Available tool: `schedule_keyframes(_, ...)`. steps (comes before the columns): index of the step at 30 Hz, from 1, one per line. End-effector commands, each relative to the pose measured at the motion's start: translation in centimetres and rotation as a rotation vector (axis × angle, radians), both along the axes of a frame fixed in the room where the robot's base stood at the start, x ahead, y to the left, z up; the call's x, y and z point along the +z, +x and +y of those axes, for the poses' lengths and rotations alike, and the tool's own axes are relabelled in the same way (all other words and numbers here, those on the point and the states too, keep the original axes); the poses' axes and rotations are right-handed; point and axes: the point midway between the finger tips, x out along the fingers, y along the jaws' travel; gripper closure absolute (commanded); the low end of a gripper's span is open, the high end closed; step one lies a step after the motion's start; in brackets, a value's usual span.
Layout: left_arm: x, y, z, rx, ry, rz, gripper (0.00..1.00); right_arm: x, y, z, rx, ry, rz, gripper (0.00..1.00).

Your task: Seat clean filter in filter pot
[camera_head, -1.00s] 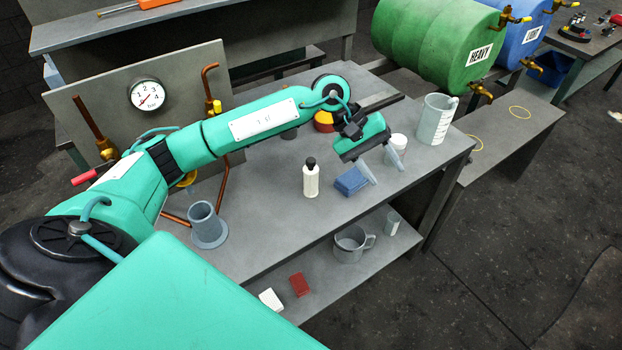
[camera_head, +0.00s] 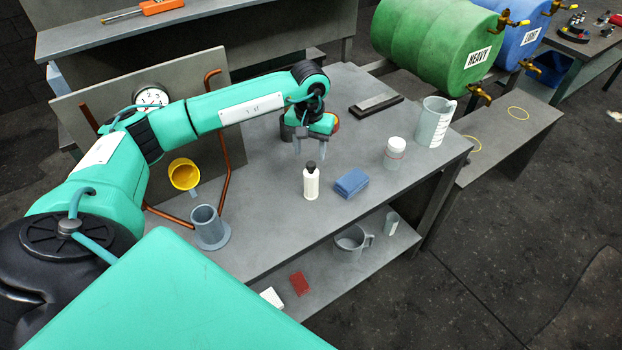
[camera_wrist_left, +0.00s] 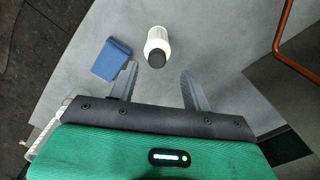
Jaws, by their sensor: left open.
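A grey open-topped cylinder on a round flange (camera_head: 207,228), likely the filter pot, stands upright at the table's left front in the head view. I cannot tell its inside. I cannot surely identify a clean filter; a yellow-lined round cup (camera_head: 184,175) with a handle or spout shows behind the cylinder. My left gripper (camera_head: 310,150) is open and empty, above the table behind the white black-capped bottle (camera_head: 311,184). In the left wrist view, the left gripper (camera_wrist_left: 159,72) has its fingers apart, with the bottle (camera_wrist_left: 158,40) beyond and between them. My right gripper is not in view.
A blue block (camera_head: 351,183), a white-lidded jar (camera_head: 395,153) and a measuring jug (camera_head: 435,121) stand on the table to the right. A gauge panel (camera_head: 180,120) and copper pipes (camera_head: 228,165) border the left. A lower shelf holds a grey mug (camera_head: 351,240).

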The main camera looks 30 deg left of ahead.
Motion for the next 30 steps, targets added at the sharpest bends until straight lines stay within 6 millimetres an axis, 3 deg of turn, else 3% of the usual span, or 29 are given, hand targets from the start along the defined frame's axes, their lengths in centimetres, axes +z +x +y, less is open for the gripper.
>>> schedule_keyframes(7,-1.4,-0.1,-0.2,0.0,-0.002,0.003,0.51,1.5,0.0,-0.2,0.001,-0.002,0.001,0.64)
schedule_keyframes(16,-5.1,-0.1,-0.4,0.001,-0.001,0.001,0.51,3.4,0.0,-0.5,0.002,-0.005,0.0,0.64)
schedule_keyframes(24,-5.7,0.0,-0.4,0.001,-0.001,-0.002,0.51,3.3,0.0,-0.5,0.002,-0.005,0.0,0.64)
schedule_keyframes(25,-5.7,0.0,-0.4,0.001,-0.001,-0.002,0.53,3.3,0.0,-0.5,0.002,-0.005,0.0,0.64)
schedule_keyframes(30,-5.6,0.0,-0.4,0.001,-0.001,-0.002,0.87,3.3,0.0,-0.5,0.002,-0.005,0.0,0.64)
